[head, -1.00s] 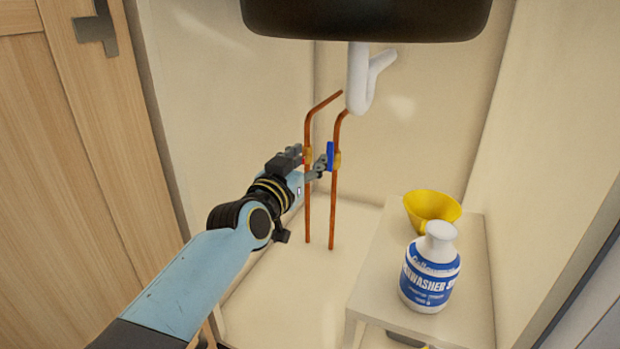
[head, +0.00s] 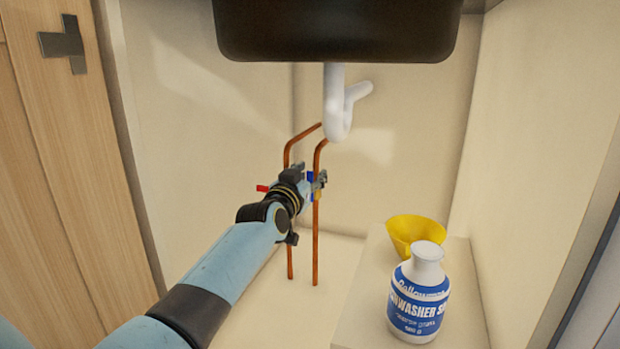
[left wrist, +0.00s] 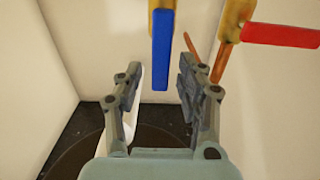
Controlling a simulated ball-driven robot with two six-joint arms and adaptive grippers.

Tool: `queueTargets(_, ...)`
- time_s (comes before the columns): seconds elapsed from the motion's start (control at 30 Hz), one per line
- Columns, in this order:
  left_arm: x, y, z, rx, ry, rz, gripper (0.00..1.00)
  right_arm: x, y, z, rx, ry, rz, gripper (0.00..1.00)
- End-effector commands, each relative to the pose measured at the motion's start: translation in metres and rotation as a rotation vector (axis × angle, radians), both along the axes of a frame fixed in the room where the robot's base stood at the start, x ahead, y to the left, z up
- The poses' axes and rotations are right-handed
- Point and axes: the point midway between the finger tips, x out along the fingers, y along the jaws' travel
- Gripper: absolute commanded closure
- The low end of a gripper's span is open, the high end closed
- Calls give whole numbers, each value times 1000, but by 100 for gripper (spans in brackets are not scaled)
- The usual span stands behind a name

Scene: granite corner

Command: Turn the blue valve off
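The blue valve handle (left wrist: 161,50) hangs from a brass fitting at the top of the left wrist view. Its lower end lies between the two fingers of my left gripper (left wrist: 158,85), with gaps to both, so the gripper is open. In the head view, the blue handle (head: 310,175) is mostly hidden by my left gripper (head: 318,180), which is at the right copper pipe (head: 316,245). I cannot tell whether a finger touches the handle. My right gripper is not in view.
A red valve handle (head: 262,188) sticks out sideways by the left copper pipe (head: 290,262), close to my left wrist. A dark basin (head: 335,30) and white drain pipe (head: 335,105) are above. A white bottle (head: 418,295) and yellow bowl (head: 415,230) stand at the right.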

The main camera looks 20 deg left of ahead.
Motion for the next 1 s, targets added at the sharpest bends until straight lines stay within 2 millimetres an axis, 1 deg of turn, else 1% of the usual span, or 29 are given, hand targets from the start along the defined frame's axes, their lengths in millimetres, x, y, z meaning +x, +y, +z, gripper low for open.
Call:
queueTargets(0.1,3,0,0,1,-1,0,62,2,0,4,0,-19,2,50)
queueTargets(0.33,3,0,1,1,-1,0,62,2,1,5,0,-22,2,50)
queueTargets(0.6,3,0,0,1,0,0,97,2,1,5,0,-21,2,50)
queueTargets(0.63,3,0,0,1,0,0,100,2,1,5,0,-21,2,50)
queueTargets(1.0,3,1,0,-12,0,0,100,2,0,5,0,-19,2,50)
